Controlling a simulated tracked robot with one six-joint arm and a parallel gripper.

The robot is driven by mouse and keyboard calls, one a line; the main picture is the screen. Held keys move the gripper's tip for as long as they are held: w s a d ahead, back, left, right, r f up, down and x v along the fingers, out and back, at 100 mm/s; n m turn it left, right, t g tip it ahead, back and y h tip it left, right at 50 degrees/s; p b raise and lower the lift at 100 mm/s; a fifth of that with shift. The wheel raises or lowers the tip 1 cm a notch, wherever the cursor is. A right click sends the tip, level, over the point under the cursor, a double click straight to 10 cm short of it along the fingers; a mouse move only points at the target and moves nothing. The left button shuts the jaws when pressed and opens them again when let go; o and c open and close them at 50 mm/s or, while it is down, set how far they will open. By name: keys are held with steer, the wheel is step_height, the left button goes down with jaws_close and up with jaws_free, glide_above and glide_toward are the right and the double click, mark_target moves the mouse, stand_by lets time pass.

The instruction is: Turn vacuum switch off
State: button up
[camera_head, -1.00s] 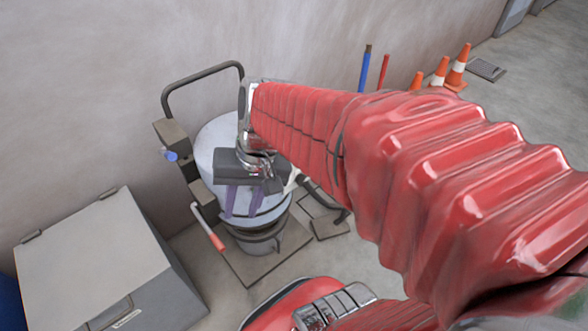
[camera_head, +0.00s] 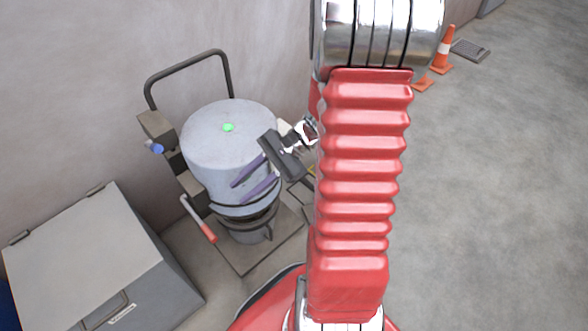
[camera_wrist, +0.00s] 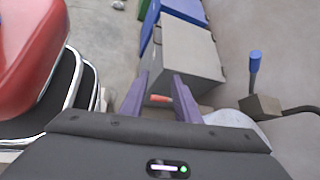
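A grey drum-shaped machine (camera_head: 200,150) stands by the wall with a lit green light (camera_head: 228,127) on its lid. A small box (camera_head: 155,125) at its upper left carries a blue-handled lever (camera_head: 155,147); this lever also shows at right in the wrist view (camera_wrist: 255,62). A red-handled lever (camera_head: 208,232) hangs lower on the drum's left, and its handle shows between my fingers in the wrist view (camera_wrist: 160,99). I cannot tell which lever is the vacuum switch. My gripper (camera_head: 238,192) has its purple fingers apart and empty, in front of the drum's right side, away from both levers.
A grey lidded chest (camera_head: 75,255) stands left of the machine. A bent dark rail (camera_head: 190,66) rises behind the drum along the wall. Orange cones (camera_head: 443,50) and a floor grate (camera_head: 469,49) are far right. The floor at right is open.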

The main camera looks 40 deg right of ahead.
steer(key=w+d+f+m+t, duration=0.1)
steer(key=d+f+m+t, duration=1)
steer(key=d, duration=0.3)
steer(key=s+d+f+m+t+h, duration=0.4)
steer(key=s+d+f+m+h, duration=0.2)
steer(key=d+f+m+h, duration=0.4)
step_height(320, 180, down, 2)
steer(key=m, duration=0.3)
steer(key=shift+s+d+f, duration=0.25)
steer(key=shift+s, duration=0.15)
steer(key=shift+w, duration=0.15)
steer(key=w, duration=1.3)
steer(key=shift+w+a, duration=0.15)
steer(key=shift+w, duration=0.15)
steer(key=shift+c, duration=0.5)
jaws_close()
